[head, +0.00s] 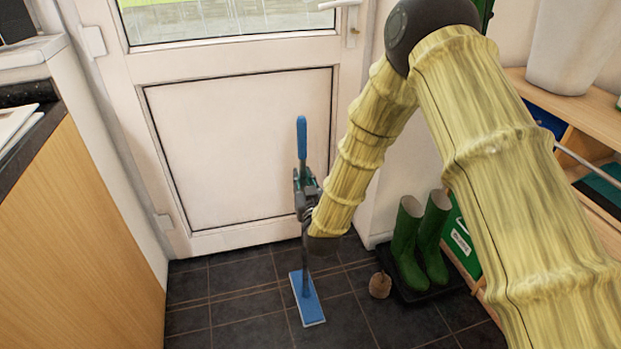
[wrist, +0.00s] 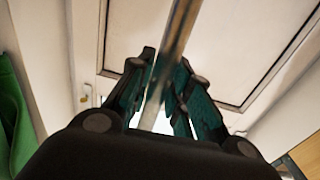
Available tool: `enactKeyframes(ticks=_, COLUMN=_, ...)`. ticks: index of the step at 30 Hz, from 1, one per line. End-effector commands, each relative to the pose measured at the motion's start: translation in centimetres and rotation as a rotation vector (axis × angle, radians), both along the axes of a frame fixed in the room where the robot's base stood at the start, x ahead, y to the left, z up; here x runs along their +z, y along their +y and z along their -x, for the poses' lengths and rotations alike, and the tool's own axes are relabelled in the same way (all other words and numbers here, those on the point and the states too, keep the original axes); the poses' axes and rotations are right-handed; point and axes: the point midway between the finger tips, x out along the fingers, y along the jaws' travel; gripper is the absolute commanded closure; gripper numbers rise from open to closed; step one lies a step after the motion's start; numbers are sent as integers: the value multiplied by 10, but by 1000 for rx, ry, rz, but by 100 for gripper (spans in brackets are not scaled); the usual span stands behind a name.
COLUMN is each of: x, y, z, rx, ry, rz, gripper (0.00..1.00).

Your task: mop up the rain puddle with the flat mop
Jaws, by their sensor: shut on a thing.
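The flat mop has a blue handle end (head: 301,138), a thin grey shaft and a blue flat head (head: 307,299). It stands nearly upright in front of the door. Its head is at the dark tiled floor; I cannot tell if it touches. My gripper (head: 306,190) is shut on the shaft, below the blue handle end. In the wrist view the green-padded fingers of my gripper (wrist: 160,80) close around the metal shaft (wrist: 177,35). I cannot make out the rain puddle on the dark tiles in either view.
A white door (head: 240,150) is close behind the mop. A wooden cabinet (head: 85,230) bounds the left. Green boots (head: 408,245) stand on a dark tray at right, beside a small brown object (head: 380,285). A wooden shelf (head: 560,105) is farther right. Tiles left of the mop are clear.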

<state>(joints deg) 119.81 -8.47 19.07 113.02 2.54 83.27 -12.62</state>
Motion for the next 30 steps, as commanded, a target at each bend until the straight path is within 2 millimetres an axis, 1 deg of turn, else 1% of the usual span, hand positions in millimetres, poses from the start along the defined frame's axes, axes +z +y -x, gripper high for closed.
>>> enactKeyframes(ticks=5, x=2, y=12, z=3, rx=1, ry=-2, rz=0, gripper=100)
enactKeyframes(ticks=14, x=2, y=21, z=6, rx=0, ry=-2, rz=0, gripper=100)
enactKeyframes(ticks=25, x=0, y=47, z=14, rx=0, ry=-2, rz=0, gripper=100)
enactKeyframes(ticks=30, x=-1, y=53, z=17, rx=1, ry=-2, rz=0, gripper=100)
